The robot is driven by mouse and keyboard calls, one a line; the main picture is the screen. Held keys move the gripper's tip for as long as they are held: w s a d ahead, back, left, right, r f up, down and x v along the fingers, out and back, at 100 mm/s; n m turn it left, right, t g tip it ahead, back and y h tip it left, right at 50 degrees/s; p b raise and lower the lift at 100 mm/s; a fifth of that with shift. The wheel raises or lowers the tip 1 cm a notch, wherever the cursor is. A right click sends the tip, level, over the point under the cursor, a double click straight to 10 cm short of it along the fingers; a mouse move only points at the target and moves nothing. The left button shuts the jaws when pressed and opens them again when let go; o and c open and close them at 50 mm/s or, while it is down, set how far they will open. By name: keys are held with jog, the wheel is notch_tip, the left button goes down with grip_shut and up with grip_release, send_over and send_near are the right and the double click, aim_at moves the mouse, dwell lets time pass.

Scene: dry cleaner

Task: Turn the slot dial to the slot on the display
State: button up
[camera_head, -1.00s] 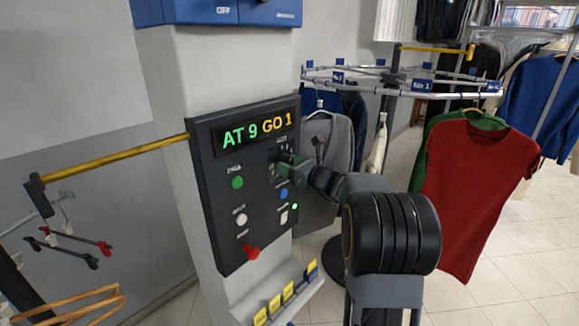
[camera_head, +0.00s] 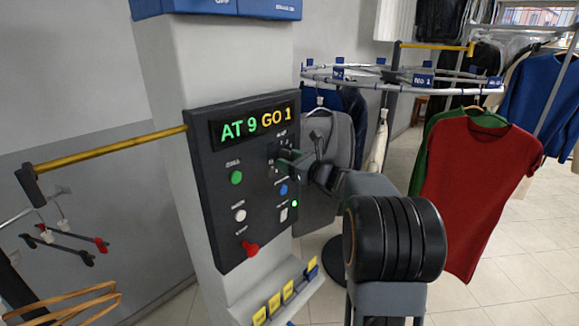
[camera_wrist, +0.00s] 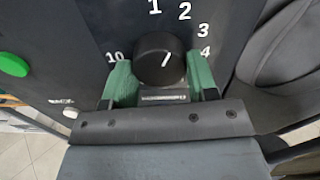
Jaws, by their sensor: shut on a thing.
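The slot dial (camera_wrist: 160,60) is a black round knob with a white pointer line, seen in the wrist view. Its pointer tilts up and slightly right, roughly toward the gap between the printed 1 and 2. The numbers 10, 1, 2, 3 and 4 show around it; the others are hidden. My gripper (camera_wrist: 160,84) has its green fingers on both sides of the dial, shut on it. In the head view my gripper (camera_head: 284,161) is at the panel, hiding most of the dial. The display (camera_head: 254,127) reads "AT 9 GO 1".
The control panel (camera_head: 205,178) also carries a green button (camera_head: 236,177), a white button (camera_head: 240,215), a blue button (camera_head: 283,189) and a red knob (camera_head: 250,248). A yellow bar (camera_head: 110,151) sticks out left. A garment carousel (camera_head: 350,82) and a red shirt (camera_head: 472,190) are at right.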

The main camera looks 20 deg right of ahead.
jog(key=n+b, duration=0.4)
jog(key=b, duration=0.3)
jog(key=shift+n, duration=0.3)
jog(key=shift+r, duration=0.1)
jog(key=o, duration=0.9)
jog(key=shift+s+d, duration=0.1)
jog(key=b+v, duration=0.3)
jog(key=v, duration=1)
jog(key=shift+s, duration=0.3)
